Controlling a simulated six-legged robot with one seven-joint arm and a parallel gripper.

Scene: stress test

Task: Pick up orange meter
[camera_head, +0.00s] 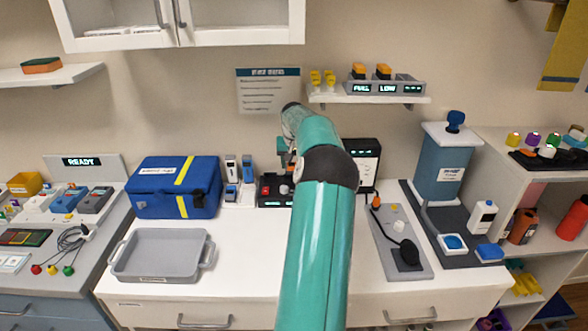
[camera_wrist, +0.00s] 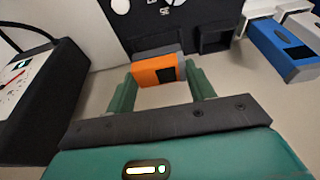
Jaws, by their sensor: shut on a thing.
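The orange meter (camera_wrist: 152,73), a small block with an orange face, a dark window and a grey side, is between the green fingers of my gripper (camera_wrist: 160,85) in the wrist view. The fingers are shut on it, one at each side. It is close to a black base (camera_wrist: 165,32); I cannot tell whether it still touches this base. In the head view my green arm reaches to the back of the white counter, and the arm largely hides the gripper and the meter.
A blue meter (camera_wrist: 285,48) stands to the right in the wrist view, beside an empty black slot (camera_wrist: 214,38). A black box (camera_wrist: 38,95) with a white dial is at left. On the counter are a blue case (camera_head: 172,188), a grey tray (camera_head: 160,278) and a grey board (camera_head: 385,250).

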